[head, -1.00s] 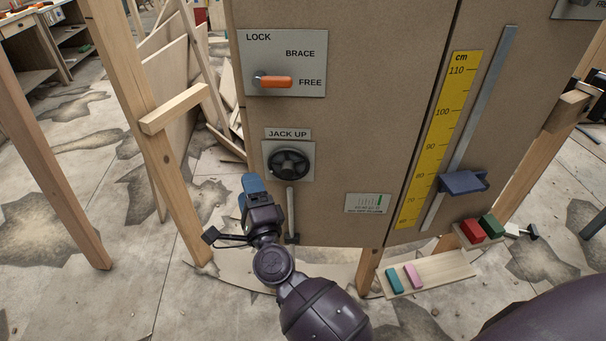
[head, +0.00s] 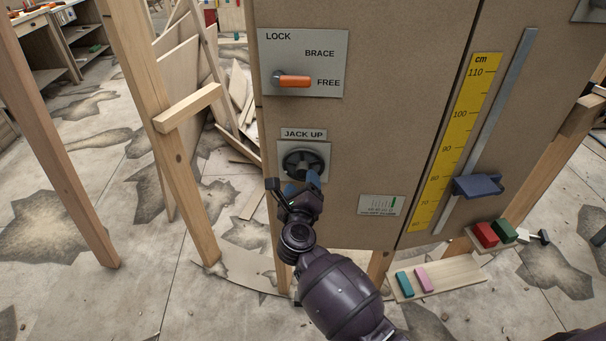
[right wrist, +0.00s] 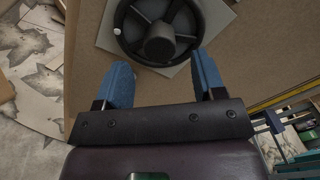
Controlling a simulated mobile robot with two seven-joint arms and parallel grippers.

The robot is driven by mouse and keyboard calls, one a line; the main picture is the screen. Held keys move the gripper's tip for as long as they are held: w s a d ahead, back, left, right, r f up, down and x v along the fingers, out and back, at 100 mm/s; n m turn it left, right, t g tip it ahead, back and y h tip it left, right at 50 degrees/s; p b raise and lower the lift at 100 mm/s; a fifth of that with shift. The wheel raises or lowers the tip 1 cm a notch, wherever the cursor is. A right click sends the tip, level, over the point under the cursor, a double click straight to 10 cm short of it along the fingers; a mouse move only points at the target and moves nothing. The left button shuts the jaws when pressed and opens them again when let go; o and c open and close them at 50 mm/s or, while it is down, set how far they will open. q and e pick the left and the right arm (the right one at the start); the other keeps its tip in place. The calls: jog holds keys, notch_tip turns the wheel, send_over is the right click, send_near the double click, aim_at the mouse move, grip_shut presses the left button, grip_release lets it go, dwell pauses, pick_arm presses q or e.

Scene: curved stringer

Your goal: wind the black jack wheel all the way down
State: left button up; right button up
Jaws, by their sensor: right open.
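The black jack wheel (head: 304,163) sits on a grey plate under the "JACK UP" label (head: 303,134), low on the brown panel. It has spokes, a central hub and a small pale dot on its rim. My right gripper (head: 302,184) is at the lower edge of the wheel in the head view and covers part of it. In the right wrist view, the wheel (right wrist: 160,32) lies just ahead of the two blue fingers (right wrist: 163,82). The fingers are apart with nothing between them, and the hub lines up with the gap. Contact with the rim cannot be told. My left gripper is not in view.
Above the wheel is a lock plate (head: 329,52) with an orange handle (head: 292,81) pointing to FREE. A yellow cm scale (head: 455,140) and a blue slider (head: 478,186) are to the right. Wooden posts (head: 170,150) stand left. A low board (head: 452,277) holds small blocks.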

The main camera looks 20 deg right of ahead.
aim_at(303, 174)
jog(key=shift+x, duration=2.1)
jog(key=c, duration=0.9)
